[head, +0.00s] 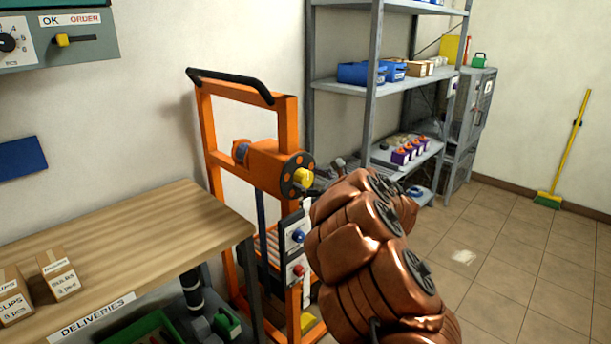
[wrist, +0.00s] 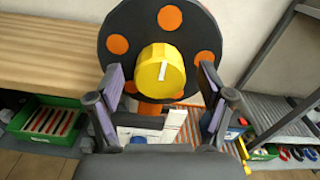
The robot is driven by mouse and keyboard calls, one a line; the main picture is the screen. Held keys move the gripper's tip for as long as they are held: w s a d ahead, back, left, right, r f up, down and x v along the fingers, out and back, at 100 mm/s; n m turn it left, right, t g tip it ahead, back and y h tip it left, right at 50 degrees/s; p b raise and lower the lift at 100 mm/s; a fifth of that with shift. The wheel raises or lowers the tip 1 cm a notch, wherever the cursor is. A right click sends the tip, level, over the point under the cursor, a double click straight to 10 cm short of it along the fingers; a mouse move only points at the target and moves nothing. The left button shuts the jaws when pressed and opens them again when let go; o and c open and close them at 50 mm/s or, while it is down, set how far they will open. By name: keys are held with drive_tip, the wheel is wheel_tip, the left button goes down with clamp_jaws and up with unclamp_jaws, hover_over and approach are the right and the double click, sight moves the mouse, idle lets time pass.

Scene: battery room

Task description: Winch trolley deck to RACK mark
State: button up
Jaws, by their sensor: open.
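The orange winch trolley (head: 288,130) stands between the bench and the shelf rack. Its winch has a black disc (head: 290,182) with orange spots and a yellow knob (head: 303,178). In the wrist view the disc (wrist: 118,45) faces me, with the yellow knob (wrist: 160,70) on its lower part. My gripper (wrist: 160,76) is open, its fingers to the left and right of the knob, not visibly touching it. A striped deck (wrist: 192,118) shows low behind the winch. I cannot make out a RACK mark. In the head view my arm hides part of the trolley's right side.
A wooden bench (head: 150,230) with small boxes (head: 58,273) is at left. A grey shelf rack (head: 340,84) with blue bins stands behind the trolley. White plates with a blue knob (head: 298,236) and a red knob (head: 298,270) are on the trolley.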

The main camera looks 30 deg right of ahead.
drive_tip(key=shift+x, duration=0.9)
drive_tip(key=c, duration=1.2)
drive_tip(key=shift+o, duration=0.2)
drive_tip(key=b, duration=0.2)
drive_tip(key=shift+f+m+b, duration=0.25)
drive_tip(key=shift+m+b, duration=0.15)
